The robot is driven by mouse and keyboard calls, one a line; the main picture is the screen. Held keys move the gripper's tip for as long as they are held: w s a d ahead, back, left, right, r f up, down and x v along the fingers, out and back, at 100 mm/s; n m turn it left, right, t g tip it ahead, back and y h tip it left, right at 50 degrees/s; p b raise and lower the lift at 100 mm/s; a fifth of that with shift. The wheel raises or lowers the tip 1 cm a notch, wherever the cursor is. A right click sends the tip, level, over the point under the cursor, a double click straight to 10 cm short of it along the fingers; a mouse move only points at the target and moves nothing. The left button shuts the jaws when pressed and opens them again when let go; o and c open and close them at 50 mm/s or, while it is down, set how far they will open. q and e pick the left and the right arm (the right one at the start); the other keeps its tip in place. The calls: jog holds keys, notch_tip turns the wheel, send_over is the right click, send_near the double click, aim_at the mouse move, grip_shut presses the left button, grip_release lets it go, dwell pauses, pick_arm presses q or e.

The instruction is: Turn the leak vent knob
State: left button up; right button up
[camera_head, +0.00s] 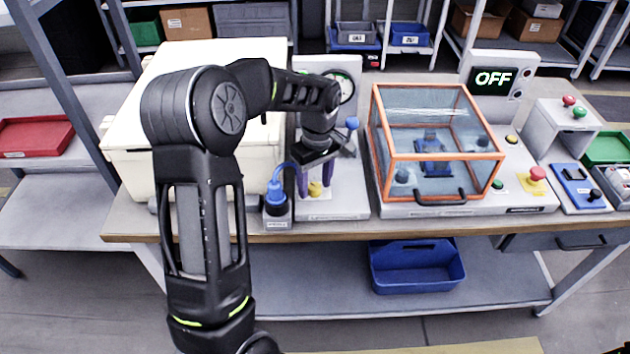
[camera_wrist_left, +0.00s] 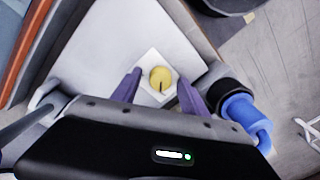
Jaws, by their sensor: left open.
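The leak vent knob (camera_head: 315,189) is a small yellow knob low on the grey panel with the round gauge. In the left wrist view the yellow knob (camera_wrist_left: 160,78) shows a dark slot or pointer line and sits on a white square plate (camera_wrist_left: 172,66). My left gripper (camera_head: 315,180) is open, its purple fingers pointing down. In the left wrist view the fingers (camera_wrist_left: 160,92) stand on either side of the knob with gaps; I cannot tell how far above it they are. My right gripper is not in view.
A blue plug (camera_head: 275,192) with a cable stands just left of the fingers; its blue body also shows in the wrist view (camera_wrist_left: 243,112). A blue knob (camera_head: 352,123) is up right. An orange-framed clear box (camera_head: 388,150) stands to the right. A cream case (camera_head: 125,160) is behind my arm.

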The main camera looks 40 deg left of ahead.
pick_arm(q)
grip_shut()
dwell(0.5)
jog(key=shift+m, duration=0.5)
jog(key=m, duration=0.3)
jog(key=shift+m+b, duration=0.3)
jog(key=m, duration=0.9)
jog(key=shift+t, duration=0.3)
jog(key=m, duration=0.4)
jog(key=shift+d, duration=0.1)
jog(key=shift+m, duration=0.3)
